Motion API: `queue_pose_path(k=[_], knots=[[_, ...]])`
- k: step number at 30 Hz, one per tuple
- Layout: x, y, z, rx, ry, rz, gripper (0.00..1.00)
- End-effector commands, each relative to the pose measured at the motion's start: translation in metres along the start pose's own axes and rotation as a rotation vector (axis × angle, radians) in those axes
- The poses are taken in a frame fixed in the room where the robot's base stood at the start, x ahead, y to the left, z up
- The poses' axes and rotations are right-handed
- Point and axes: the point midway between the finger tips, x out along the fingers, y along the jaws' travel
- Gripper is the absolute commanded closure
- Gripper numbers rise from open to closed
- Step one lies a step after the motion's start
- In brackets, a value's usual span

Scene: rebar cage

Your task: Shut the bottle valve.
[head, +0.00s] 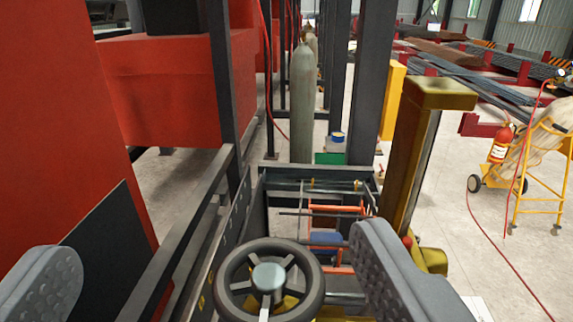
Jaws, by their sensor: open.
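A black spoked handwheel (229,302) with a pale round hub is in the lower middle of the head view. What it is mounted on is mostly hidden beneath it. My gripper (212,250) is open, with one grey studded finger at the lower left and one at the lower right. The wheel lies between the fingers in the picture, nearer the right one, and the jaws hold nothing. A tall grey-green gas bottle (302,105) stands upright further back. I cannot make out a valve on its top.
A large red machine body (165,85) fills the left. A yellow post (405,150) rises right of centre. A fire extinguisher (501,142) and a yellow wheeled cart (535,165) stand at the right, with a red hose on the floor. Dark steel columns flank the bottle.

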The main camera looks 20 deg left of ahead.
Motion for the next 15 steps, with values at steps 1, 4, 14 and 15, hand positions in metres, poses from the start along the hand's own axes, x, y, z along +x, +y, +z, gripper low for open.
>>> queue_pose_path(k=[1,4,14,15], knots=[[0.004,0.008,-0.003,0.001,0.016,-0.003,0.18],[0.006,0.017,-0.006,-0.006,0.042,-0.007,0.18],[0.009,0.019,0.023,-0.007,0.05,-0.01,0.18],[0.009,0.019,0.03,-0.007,0.05,-0.011,0.18]])
